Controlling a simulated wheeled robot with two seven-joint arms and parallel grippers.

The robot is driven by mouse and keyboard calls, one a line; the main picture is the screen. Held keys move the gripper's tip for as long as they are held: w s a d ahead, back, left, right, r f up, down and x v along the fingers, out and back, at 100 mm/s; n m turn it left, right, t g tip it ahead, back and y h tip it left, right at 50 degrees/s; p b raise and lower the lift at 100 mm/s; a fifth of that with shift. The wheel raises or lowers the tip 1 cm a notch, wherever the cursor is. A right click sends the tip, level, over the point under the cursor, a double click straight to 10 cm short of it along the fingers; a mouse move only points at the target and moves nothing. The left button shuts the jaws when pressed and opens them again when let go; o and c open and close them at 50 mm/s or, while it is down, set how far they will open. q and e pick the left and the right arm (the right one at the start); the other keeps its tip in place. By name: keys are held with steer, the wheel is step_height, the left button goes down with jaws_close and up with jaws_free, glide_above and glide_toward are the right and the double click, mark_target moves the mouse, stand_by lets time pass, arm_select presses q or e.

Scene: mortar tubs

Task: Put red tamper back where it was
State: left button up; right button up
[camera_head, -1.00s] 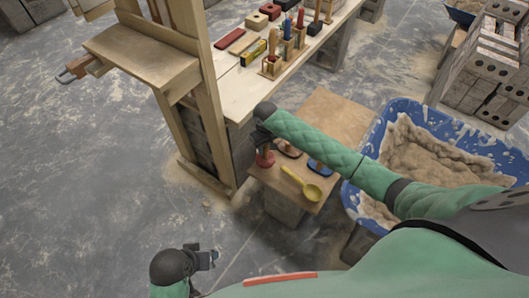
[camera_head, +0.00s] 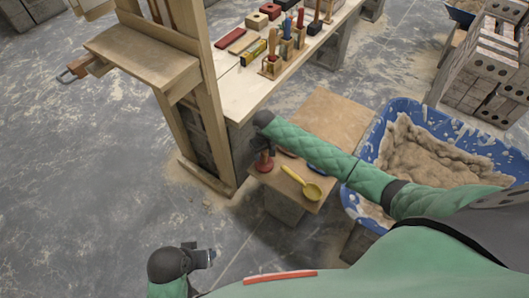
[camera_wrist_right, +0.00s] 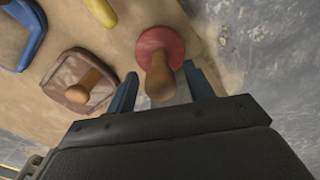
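The red tamper (camera_head: 264,164) has a round red base and a wooden handle. It stands at the near left corner of the low wooden board (camera_head: 328,112). In the right wrist view the tamper (camera_wrist_right: 165,45) shows its handle pointing toward my right gripper (camera_wrist_right: 162,88). The two blue-grey fingers are apart, one on each side of the handle end, with visible gaps. In the head view my right gripper (camera_head: 264,147) is over the tamper and partly hides it. My left gripper (camera_head: 203,257) is low over the floor, away from the board; its finger opening is unclear.
A yellow spoon-like scoop (camera_head: 302,184) lies near the board's front. A brown float (camera_wrist_right: 80,80) and a blue tool (camera_wrist_right: 28,32) lie beside the tamper. A blue mortar tub (camera_head: 365,165) stands to the right. A workbench (camera_head: 262,92) with several tools is behind.

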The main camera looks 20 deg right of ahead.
step_height(320, 180, up, 11)
steer(key=shift+r+b, duration=0.1)
steer(key=shift+b, duration=0.2)
steer(key=s+a+f+n+t+y, duration=0.1)
steer(key=s+a+f+y, duration=0.1)
steer(key=s+a, duration=0.6)
steer(key=s+a+f+y, duration=0.15)
steer(key=s+a, duration=0.25)
steer(key=s, duration=0.7)
arm_select(q)
steer(key=shift+w+d+f, duration=0.1)
steer(key=shift+d+f, duration=0.3)
steer(key=shift+f, duration=0.1)
arm_select(e)
steer(key=s+d+r+m+t, duration=0.1)
steer(key=s+r+t, duration=0.1)
steer(key=s, duration=1.5)
steer(key=shift+d+r, duration=0.4)
steer(key=shift+r, duration=0.3)
steer(key=shift+r+h, duration=0.1)
steer(key=shift+h, duration=0.15)
